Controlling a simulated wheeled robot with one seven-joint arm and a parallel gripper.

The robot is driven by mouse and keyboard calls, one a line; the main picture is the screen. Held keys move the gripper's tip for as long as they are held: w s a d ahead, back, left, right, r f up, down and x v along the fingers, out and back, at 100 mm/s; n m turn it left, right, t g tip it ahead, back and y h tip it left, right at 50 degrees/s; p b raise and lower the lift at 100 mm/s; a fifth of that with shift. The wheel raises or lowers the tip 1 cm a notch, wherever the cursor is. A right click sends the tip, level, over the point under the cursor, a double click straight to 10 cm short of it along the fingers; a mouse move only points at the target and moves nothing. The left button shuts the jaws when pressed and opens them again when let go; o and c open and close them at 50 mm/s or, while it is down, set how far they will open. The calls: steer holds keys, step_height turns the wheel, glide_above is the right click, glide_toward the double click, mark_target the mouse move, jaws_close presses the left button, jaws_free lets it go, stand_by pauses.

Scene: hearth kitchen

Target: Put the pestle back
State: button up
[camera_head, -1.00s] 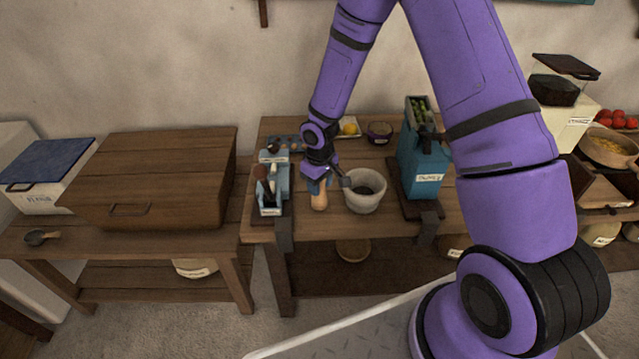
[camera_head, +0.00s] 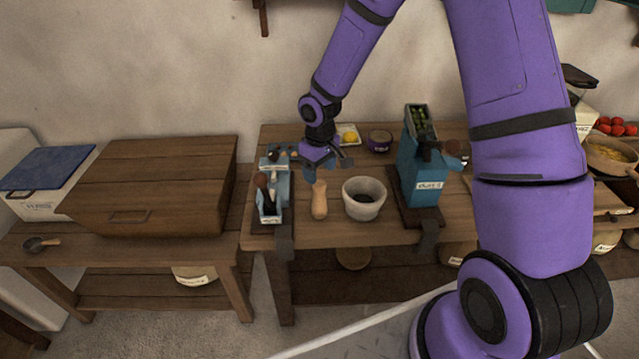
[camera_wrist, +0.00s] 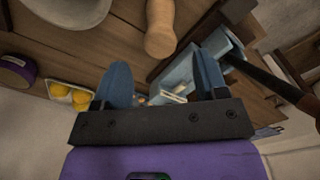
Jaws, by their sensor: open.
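The pestle (camera_head: 319,200), a pale wooden piece with a rounded end, stands or lies on the table just left of the mortar; which of the two I cannot tell for sure. It also shows in the wrist view (camera_wrist: 160,28). The mortar (camera_head: 364,198) is a whitish stone bowl with a dark inside, and it also shows at the top left of the wrist view (camera_wrist: 72,10). My gripper (camera_head: 318,173) is open and empty, above and behind the pestle. In the wrist view its two blue fingers (camera_wrist: 163,86) are apart with nothing between them.
A light-blue holder (camera_head: 272,196) with dark-handled items stands left of the pestle. A blue machine (camera_head: 420,165) stands right of the mortar. Behind are a plate with yellow fruit (camera_head: 348,132) and a small dark pot (camera_head: 380,140). A wooden box (camera_head: 160,185) fills the left table.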

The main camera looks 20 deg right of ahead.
steer(key=shift+r, duration=2.05)
steer(key=s+d+r+m+t, duration=0.1)
steer(key=s+d+r, duration=0.1)
steer(key=s+r, duration=0.35)
steer(key=s+d+r+m+t+h, duration=0.1)
steer(key=s+r, duration=0.1)
steer(key=r, duration=0.6)
steer(key=s+d+r+m, duration=0.1)
steer(key=s+d+r, duration=0.15)
steer(key=r, duration=0.45)
steer(key=s+r+t, duration=0.1)
steer(key=s+r, duration=0.2)
steer(key=s, duration=0.3)
steer(key=s+d+r+m+t, duration=0.1)
steer(key=s+r, duration=0.2)
steer(key=s, duration=0.4)
steer(key=s+r+m+t+y, duration=0.1)
steer(key=s+r, duration=0.2)
steer(key=s, duration=0.3)
steer(key=shift+s+d, duration=0.15)
steer(key=shift+d, duration=0.05)
